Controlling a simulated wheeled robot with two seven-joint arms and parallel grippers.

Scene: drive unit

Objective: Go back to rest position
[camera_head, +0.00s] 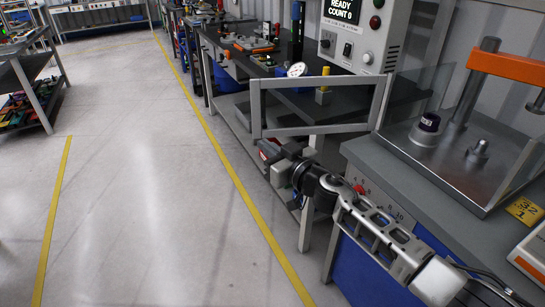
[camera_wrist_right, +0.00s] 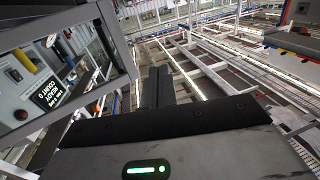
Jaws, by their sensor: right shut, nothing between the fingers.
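My right arm (camera_head: 385,235) reaches in from the lower right of the head view, in front of the workbench. My right gripper (camera_head: 268,150) is at its far end, beside the grey frame of a clear panel; I cannot tell whether they touch. In the right wrist view the dark fingers of this gripper (camera_wrist_right: 158,88) lie together with nothing between them. My left gripper is not in view.
A control box (camera_head: 365,35) reading "READY COUNT 0" stands above the bench. The grey-framed panel (camera_head: 258,108) swings out near my right arm. A press with an orange crossbar (camera_head: 510,66) stands at right. The floor (camera_head: 130,200) at left is clear.

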